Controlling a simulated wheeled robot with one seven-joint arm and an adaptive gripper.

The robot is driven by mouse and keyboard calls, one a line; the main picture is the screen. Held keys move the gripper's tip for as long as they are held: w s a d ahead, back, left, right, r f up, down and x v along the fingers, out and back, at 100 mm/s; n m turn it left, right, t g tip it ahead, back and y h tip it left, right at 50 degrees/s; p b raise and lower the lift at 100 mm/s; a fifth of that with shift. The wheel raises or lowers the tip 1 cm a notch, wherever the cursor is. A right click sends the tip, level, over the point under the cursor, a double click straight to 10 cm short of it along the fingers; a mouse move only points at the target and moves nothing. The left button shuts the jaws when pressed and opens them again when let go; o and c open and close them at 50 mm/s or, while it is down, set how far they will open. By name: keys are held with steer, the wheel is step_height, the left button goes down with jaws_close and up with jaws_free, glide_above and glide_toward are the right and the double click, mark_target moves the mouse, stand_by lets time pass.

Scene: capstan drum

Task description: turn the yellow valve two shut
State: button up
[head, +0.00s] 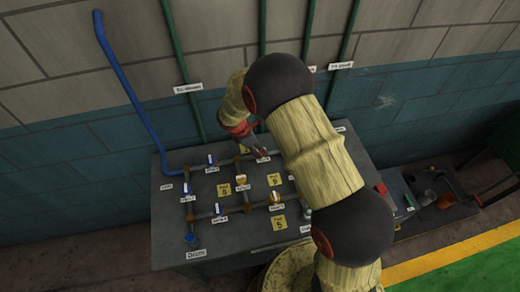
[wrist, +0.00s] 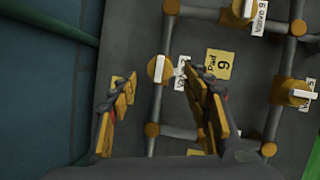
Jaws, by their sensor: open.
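In the wrist view, a yellow valve (wrist: 157,70) with a pale bar handle sits on a pipe. The handle lies roughly along the pipe. A tilted white tag beside it (wrist: 180,74) seems to read valve two, but is partly covered. My gripper (wrist: 160,76) is open, with one finger on each side of the valve and no clear contact. In the head view, my gripper (head: 264,146) is over the far part of the grey panel (head: 175,238), and hides most of this valve.
Other yellow valves (head: 241,181) (head: 275,198) and blue valves (head: 211,160) (head: 219,209) stand close by on the pipe grid. Yellow pad plates (head: 279,222) lie between pipes. A blue pipe (head: 120,75) and green wall pipes (head: 182,65) rise behind the panel.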

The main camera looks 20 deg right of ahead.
steer(key=x, duration=0.3)
steer(key=shift+d+f, duration=0.1)
steer(key=shift+f, duration=0.2)
steer(key=shift+c, duration=1.1)
steer(key=c, duration=0.9)
steer(key=shift+c, duration=0.2)
